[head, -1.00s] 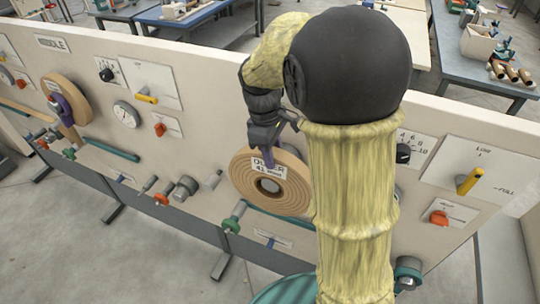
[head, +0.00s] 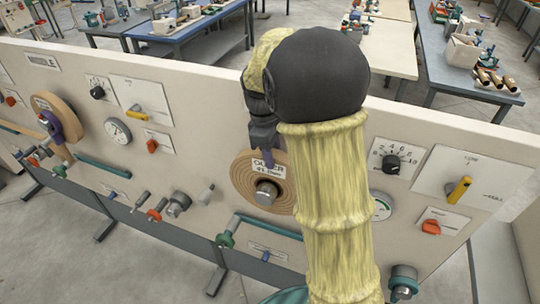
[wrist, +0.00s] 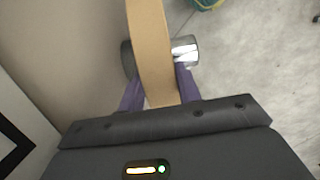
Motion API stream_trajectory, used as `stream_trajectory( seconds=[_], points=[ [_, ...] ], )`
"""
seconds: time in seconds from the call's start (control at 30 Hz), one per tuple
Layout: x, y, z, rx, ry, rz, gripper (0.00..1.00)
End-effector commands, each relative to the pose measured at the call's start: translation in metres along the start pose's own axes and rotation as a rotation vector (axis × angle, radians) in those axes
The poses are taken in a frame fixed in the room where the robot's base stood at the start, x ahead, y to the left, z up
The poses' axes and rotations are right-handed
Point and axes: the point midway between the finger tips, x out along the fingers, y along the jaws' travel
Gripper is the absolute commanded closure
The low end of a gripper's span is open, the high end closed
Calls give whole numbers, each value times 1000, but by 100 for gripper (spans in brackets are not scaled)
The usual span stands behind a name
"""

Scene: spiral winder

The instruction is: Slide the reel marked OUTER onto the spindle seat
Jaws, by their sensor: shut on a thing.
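The tan wound reel marked OUTER (head: 246,186) is upright, its face toward me, at the panel in the middle of the head view. The shiny metal spindle (head: 266,193) sticks out through its centre hole. In the wrist view the reel (wrist: 149,40) shows edge-on, with the spindle's bright end (wrist: 185,50) on its right and a darker round part (wrist: 127,58) between reel and panel. My gripper (wrist: 160,88) is shut on the reel's rim, one purple finger on each side. The seat's contact with the reel is hidden.
The beige panel (head: 190,100) carries dials, levers and knobs. Another reel (head: 62,112) hangs at its left, with a purple part on it.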

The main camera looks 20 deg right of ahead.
Motion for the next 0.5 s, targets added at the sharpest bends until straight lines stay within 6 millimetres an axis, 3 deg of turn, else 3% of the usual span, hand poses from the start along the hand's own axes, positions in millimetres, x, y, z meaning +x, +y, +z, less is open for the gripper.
stream_trajectory(
  seconds=[0.43,0.47,0.5],
  points=[
    [2,3,-1,-1,1,2,100],
    [2,3,-1,-1,1,2,63],
    [2,3,-1,-1,1,2,55]
  ],
)
